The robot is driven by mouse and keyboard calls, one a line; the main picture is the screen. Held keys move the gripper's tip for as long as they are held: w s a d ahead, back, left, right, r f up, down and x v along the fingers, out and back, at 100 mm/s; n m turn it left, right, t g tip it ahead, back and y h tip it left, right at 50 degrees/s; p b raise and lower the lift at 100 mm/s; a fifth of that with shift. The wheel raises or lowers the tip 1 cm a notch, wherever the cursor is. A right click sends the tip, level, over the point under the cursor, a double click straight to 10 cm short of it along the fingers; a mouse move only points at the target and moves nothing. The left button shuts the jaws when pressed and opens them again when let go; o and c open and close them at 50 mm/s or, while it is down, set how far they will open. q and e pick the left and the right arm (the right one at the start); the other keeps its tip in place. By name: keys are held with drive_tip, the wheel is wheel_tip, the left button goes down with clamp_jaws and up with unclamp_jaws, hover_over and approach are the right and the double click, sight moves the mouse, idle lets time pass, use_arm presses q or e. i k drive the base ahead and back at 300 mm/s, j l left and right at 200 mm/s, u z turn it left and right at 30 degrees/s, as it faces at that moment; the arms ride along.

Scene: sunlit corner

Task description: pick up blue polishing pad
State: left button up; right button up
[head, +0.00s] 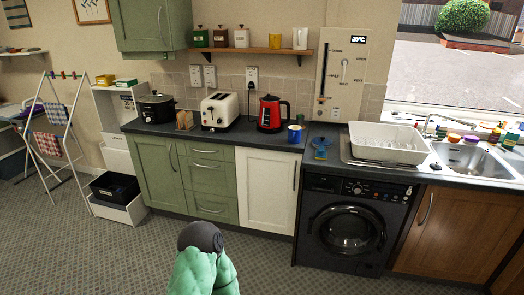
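A small flat blue item (320,154) lies on the dark worktop, left of the white dish rack and above the washing machine. A second blue piece (321,142) with some yellow-green lies right behind it. They look like a pad or cloth, but are too small to tell for sure which is the blue polishing pad.
A blue mug (295,133) and red kettle (272,113) stand left of the blue items. The white dish rack (388,144) and sink (472,157) are to the right. The black washing machine (351,226) is below. Patterned floor (265,262) in front is open.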

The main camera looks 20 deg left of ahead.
sight(320, 153)
drive_tip(key=u, duration=0.25)
drive_tip(key=z, duration=1.35)
drive_tip(key=u, duration=1.35)
drive_tip(key=i+z, duration=0.2)
drive_tip(key=i, duration=0.95)
